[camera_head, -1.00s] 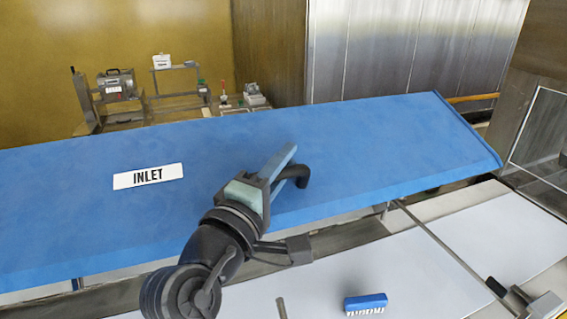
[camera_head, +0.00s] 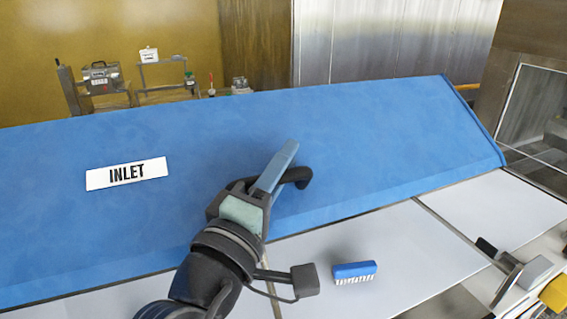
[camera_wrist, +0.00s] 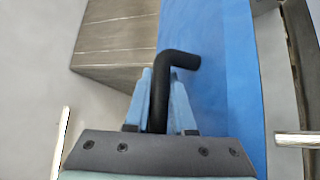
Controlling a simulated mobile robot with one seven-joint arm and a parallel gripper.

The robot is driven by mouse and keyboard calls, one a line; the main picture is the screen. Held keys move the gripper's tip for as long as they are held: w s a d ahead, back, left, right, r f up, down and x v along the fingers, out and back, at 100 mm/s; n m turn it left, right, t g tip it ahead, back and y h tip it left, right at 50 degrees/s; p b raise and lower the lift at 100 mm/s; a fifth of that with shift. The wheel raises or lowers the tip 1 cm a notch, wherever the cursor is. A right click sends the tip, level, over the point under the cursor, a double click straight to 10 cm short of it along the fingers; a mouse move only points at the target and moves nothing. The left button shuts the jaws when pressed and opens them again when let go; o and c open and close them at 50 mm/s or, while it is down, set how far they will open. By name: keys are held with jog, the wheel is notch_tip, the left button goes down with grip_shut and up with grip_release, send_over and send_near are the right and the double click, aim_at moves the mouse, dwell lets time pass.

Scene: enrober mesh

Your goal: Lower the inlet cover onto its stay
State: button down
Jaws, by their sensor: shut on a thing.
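My gripper (camera_head: 273,175) is shut on this handle; the wrist view shows the handle (camera_wrist: 180,60) between the two light-blue fingers (camera_wrist: 160,95). The cover's lower edge appears close above the pale surface; whether it touches is unclear. A thin dark rod or seam (camera_head: 450,228) runs from under that edge toward the front right; I cannot tell whether it is the stay.
A blue brush (camera_head: 354,271) with white bristles lies on the white surface (camera_head: 400,250) right of my wrist. A metal block with a black knob (camera_head: 510,272) and a yellow part (camera_head: 554,294) are at front right. Equipment on a stand (camera_head: 103,80) is behind the cover.

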jog(key=c, duration=1)
grip_release()
jog(key=shift+w+r, duration=0.1)
jog(key=shift+c, duration=0.2)
jog(key=shift+a, duration=0.1)
jog(key=b+v, duration=0.4)
jog(key=v, duration=0.9)
